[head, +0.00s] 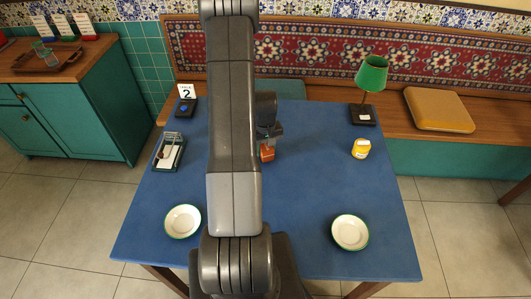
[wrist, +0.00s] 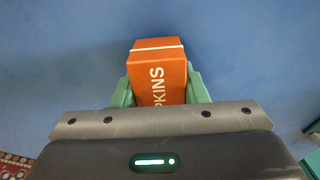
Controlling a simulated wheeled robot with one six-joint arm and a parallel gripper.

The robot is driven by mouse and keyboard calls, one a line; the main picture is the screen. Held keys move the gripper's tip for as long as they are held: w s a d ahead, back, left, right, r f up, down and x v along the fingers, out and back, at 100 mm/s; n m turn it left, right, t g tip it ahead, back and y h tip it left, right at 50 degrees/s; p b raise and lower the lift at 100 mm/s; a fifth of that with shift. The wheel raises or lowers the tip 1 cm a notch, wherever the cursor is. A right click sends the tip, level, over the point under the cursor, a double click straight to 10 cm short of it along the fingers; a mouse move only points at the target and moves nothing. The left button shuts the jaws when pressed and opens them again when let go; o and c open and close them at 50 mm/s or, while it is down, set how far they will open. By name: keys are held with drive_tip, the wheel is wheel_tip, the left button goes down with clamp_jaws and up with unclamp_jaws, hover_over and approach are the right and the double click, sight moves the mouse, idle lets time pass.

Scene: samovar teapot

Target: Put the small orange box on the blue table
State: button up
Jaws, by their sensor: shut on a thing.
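The small orange box (wrist: 158,72) has white lettering ending in "PKINS" and a pale band near its far end. In the wrist view it is held between the two green fingers of my gripper (wrist: 160,90), which is shut on it. In the head view part of the box (head: 267,152) shows just right of my arm, over the blue table (head: 310,200). My gripper (head: 268,135) is partly hidden there by my arm. The blue tabletop fills the wrist view's background. I cannot tell whether the box touches the table.
Two plates, left (head: 183,221) and right (head: 350,232), stand near the front. A yellow jar (head: 361,148) and green lamp (head: 371,75) are at right. A napkin tray (head: 169,152) and number stand (head: 186,100) are at left. The table's middle right is clear.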

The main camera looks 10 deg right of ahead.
sight(266, 144)
drive_tip(key=shift+f, duration=0.35)
drive_tip(key=shift+f, duration=0.15)
drive_tip(key=o, duration=1)
drive_tip(key=shift+c, duration=0.2)
wheel_tip(266, 144, up, 12)
drive_tip(key=p, duration=0.6)
drive_tip(key=shift+r, duration=0.25)
